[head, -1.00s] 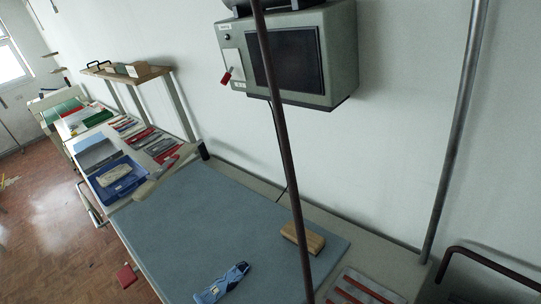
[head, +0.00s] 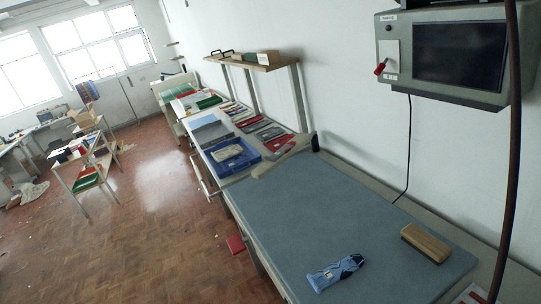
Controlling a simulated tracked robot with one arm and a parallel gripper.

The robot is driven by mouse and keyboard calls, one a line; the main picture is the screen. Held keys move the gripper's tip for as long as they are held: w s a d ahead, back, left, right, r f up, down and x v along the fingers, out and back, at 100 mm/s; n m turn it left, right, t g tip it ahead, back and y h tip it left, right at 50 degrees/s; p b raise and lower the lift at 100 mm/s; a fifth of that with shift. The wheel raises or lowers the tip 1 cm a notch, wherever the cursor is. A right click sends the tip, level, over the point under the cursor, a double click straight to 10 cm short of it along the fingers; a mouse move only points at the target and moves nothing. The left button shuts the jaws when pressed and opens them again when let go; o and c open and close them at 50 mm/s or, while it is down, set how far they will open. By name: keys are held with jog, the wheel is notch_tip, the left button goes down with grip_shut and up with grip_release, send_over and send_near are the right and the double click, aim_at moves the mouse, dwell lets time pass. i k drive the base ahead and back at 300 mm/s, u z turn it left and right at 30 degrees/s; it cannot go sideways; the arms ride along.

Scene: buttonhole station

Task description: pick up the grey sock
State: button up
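I cannot single out a grey sock for certain. Several flat red and grey pieces (head: 262,129) lie in rows on the far table, too small to tell apart. My gripper is not in view.
A wooden block or brush (head: 425,242) lies on the mat's right side. A blue tray (head: 232,158) holds a pale item beyond the mat. A dark upright rod (head: 512,150) and a wall-mounted screen box (head: 455,55) stand at right. The parquet floor (head: 165,220) at left is mostly open.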

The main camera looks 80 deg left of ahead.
aim_at(285, 149)
jog(key=u, duration=3.3)
jog(key=k, duration=1)
jog(key=z, duration=0.95)
jog(key=i, duration=1)
